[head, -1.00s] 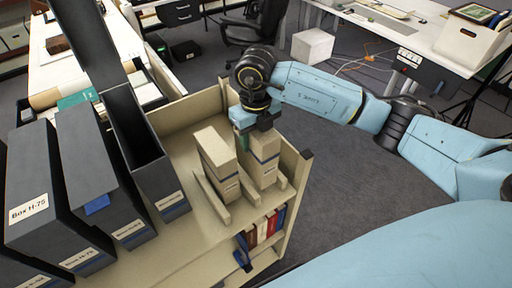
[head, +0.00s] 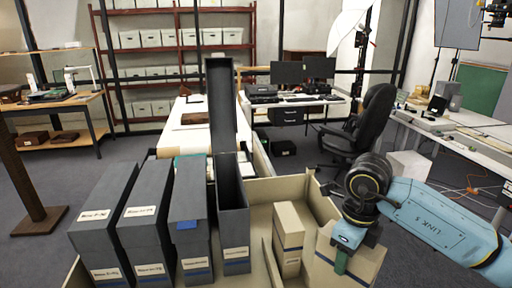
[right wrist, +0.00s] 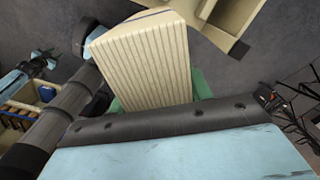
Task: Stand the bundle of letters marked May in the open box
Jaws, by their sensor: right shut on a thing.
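My right gripper (head: 343,258) is shut on a cream bundle of letters (head: 326,254), with a green finger pad over its face. The bundle's stacked paper edges show in the right wrist view (right wrist: 150,62). No May mark can be read on it, and its lower part is cut off in the head view. A second cream bundle (head: 288,238) with a dark band stands upright just left of it on the cart. The open box (head: 233,215) is dark grey, stands farther left with its lid raised, and looks empty inside.
Several closed dark grey boxes (head: 145,215) stand in a row left of the open box. The cream cart (head: 290,187) has a raised rim at its back and right side. An office chair (head: 370,125) and desks stand behind. A tan divider stands left of the second bundle.

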